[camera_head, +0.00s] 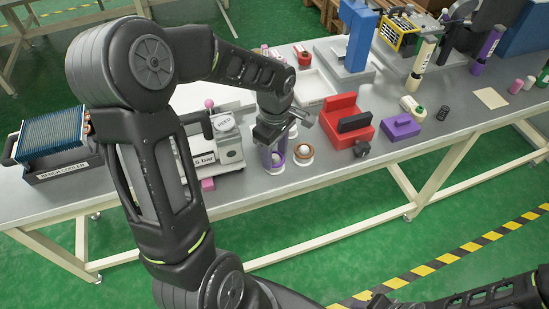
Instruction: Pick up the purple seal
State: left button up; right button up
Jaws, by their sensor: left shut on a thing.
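My left gripper (271,137) reaches down over the near edge of the bench.
A white scale-like device (229,146) stands close left of the gripper. A red holder (345,122) and a purple block (402,127) stand to the right. A bench cooler (60,165) is at far left. The blue press (358,40) stands behind. Free grey bench lies near the front edge.

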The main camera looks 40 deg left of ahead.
pick_arm(q)
jog(key=c, duration=0.5)
jog(key=shift+r, duration=0.1)
jog(key=shift+c, duration=0.2)
notch_tip(320, 180, up, 10)
dwell(0.7)
